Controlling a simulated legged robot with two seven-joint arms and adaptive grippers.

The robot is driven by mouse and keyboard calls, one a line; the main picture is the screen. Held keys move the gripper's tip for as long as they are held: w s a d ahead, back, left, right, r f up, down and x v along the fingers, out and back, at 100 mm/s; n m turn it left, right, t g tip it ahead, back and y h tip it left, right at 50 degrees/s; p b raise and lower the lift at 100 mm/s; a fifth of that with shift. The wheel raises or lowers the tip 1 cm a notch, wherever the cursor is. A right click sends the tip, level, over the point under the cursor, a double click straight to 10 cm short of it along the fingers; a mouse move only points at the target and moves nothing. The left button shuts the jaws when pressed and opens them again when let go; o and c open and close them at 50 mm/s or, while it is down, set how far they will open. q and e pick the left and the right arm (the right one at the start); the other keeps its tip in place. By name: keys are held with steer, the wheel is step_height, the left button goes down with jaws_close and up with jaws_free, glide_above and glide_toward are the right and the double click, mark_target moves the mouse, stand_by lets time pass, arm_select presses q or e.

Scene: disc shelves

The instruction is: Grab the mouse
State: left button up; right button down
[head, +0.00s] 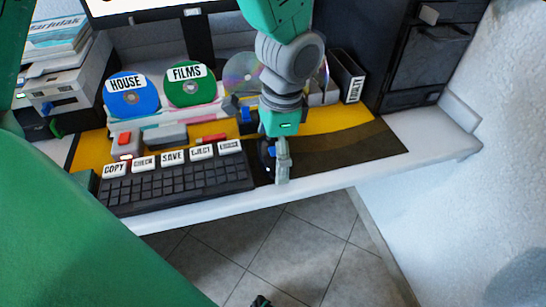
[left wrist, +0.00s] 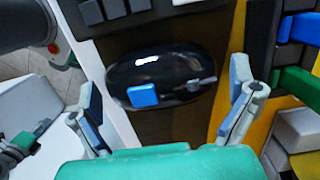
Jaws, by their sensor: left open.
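The mouse is black with a blue button. In the left wrist view the mouse (left wrist: 150,72) lies on the dark brown part of the mat, across the space between my fingers. My left gripper (left wrist: 164,76) is open, with one finger to each side of the mouse and gaps visible at both ends. In the head view my left gripper (head: 279,160) points down at the desk just right of the keyboard. It hides most of the mouse (head: 265,157) there. My right gripper is not clearly seen.
The black keyboard (head: 175,180) with labelled keys is close to the mouse's left. Discs marked HOUSE (head: 132,97) and FILMS (head: 190,88) stand behind. A black case (head: 347,75) stands at the back right. The mat (head: 350,143) is clear to the right; the desk's front edge is near.

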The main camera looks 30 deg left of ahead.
arm_select(q)
steer(key=shift+r, duration=0.15)
steer(key=c, duration=1)
